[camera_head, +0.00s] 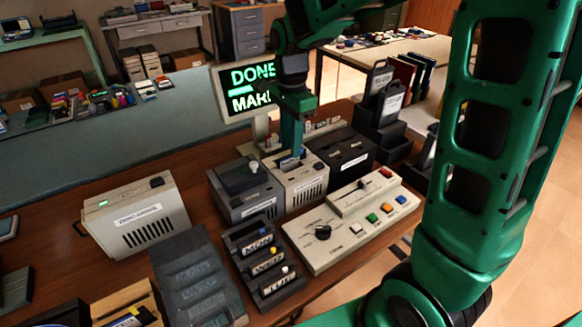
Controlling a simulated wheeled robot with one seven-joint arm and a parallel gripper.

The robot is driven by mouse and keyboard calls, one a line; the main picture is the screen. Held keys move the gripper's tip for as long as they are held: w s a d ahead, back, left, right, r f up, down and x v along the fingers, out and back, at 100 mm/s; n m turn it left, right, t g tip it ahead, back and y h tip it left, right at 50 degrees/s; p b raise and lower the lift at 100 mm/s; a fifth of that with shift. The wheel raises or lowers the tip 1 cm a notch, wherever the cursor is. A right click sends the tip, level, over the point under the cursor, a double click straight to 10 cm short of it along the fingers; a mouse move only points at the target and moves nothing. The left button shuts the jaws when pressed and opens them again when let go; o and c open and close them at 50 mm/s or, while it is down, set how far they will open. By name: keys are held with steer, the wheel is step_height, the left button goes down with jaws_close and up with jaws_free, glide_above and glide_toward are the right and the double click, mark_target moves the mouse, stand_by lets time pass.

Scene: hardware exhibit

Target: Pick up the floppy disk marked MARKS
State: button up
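My gripper (291,148) points straight down over a beige drive box (300,185) in the middle of the bench. Its fingers end at the top of that box, where a small blue piece (288,162), possibly a floppy disk's edge, shows at the slot. I cannot tell whether the fingers touch it or how far apart they are. No label reading MARKS is legible on it. A screen (245,90) behind shows green text, "DONE" and "MAR", with its right edge hidden by my arm.
A grey box with a knob (245,190) and a black box (345,155) flank the drive closely. A control panel (350,222) with coloured buttons and a labelled rack (265,262) stand in front. A beige unit (137,215) stands left.

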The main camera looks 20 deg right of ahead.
mark_target(287, 164)
step_height(287, 164, down, 4)
steer(key=shift+a+f, duration=0.1)
steer(key=shift+f, duration=0.15)
jaws_close()
